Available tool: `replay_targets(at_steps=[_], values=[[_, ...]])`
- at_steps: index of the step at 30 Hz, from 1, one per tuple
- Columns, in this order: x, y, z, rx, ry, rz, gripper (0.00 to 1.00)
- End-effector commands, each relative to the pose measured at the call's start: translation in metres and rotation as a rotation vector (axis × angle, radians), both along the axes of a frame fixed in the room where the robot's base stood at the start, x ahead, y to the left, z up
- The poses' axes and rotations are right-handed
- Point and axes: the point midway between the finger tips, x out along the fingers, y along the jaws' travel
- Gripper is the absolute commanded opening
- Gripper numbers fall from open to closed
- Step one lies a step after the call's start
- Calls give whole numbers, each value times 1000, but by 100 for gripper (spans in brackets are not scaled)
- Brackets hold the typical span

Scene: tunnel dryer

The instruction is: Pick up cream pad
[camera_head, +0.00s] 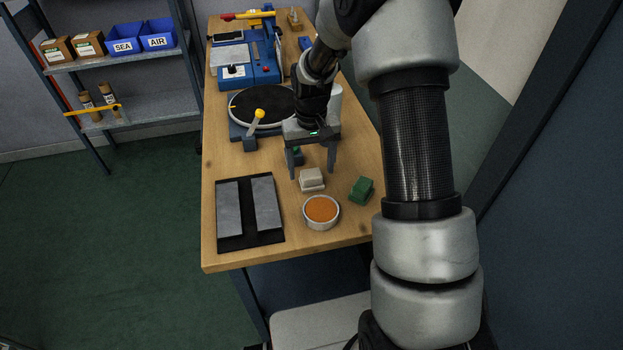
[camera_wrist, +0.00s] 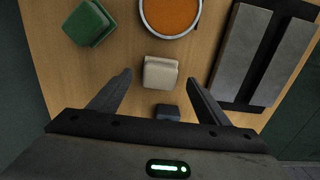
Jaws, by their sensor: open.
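The cream pad (camera_head: 312,179) is a small pale block on the wooden table. In the wrist view the cream pad (camera_wrist: 160,73) lies just beyond my fingertips, roughly centred between their lines. My gripper (camera_head: 312,174) is open and empty, pointing down over the table behind the pad. I cannot tell the exact height of the fingertips above the table.
A green block (camera_head: 361,189) and a round dish of orange material (camera_head: 321,211) are close to the pad. A black tray with grey bars (camera_head: 250,238) lies left. A dark blue block (camera_wrist: 167,112) sits between the fingers' lines. A black disc (camera_head: 262,106) stands behind.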

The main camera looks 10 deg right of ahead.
Motion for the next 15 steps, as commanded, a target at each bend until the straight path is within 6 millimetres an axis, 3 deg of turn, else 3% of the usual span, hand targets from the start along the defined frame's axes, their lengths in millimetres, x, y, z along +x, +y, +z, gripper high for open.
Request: replay_targets(at_steps=[6,14,15], values=[[-1,-1,-29,0,1,0,70],[-1,-1,-32,-1,0,0,70],[-1,-1,-32,0,0,0,65]])
